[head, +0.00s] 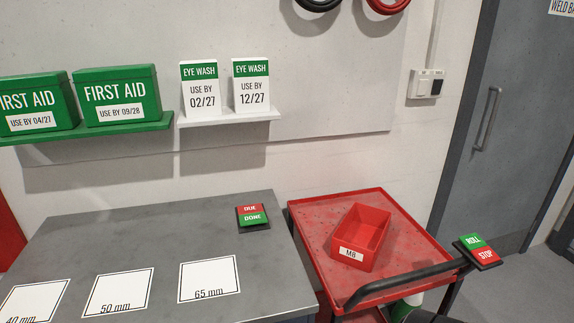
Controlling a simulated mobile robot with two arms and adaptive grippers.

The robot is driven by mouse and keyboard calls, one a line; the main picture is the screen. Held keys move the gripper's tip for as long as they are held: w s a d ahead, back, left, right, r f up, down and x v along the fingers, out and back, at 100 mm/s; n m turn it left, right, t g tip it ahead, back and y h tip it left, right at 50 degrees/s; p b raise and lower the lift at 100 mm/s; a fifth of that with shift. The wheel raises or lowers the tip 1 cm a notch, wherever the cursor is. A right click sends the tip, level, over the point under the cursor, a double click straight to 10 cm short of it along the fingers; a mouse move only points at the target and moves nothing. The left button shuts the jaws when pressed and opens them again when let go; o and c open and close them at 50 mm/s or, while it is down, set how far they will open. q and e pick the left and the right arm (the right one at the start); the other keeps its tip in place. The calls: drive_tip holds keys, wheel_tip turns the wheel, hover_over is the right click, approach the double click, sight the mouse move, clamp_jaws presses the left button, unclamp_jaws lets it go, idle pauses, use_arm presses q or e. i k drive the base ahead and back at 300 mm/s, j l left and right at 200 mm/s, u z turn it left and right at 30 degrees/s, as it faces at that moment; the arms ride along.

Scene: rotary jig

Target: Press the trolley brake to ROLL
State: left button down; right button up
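The trolley (316,241) is a red tray cart with a black push handle (400,285) along its near side. Its brake is a two-part rocker on a dark base beside the trolley's right corner. The green ROLL half (473,241) is on the far side and the red STOP half (486,255) on the near side. I cannot tell which half is pressed down. Neither of my grippers can be made out in the head view. Nothing is seen touching the brake.
A red bin (375,222) marked M8 sits on the trolley. The grey table (150,235) at left carries size cards and a DUE/DONE rocker (252,216). A grey door (515,120) stands at right. A partly hidden green, white and dark shape shows below the handle.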

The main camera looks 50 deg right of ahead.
sight(476, 246)
drive_tip(key=z, duration=2.85)
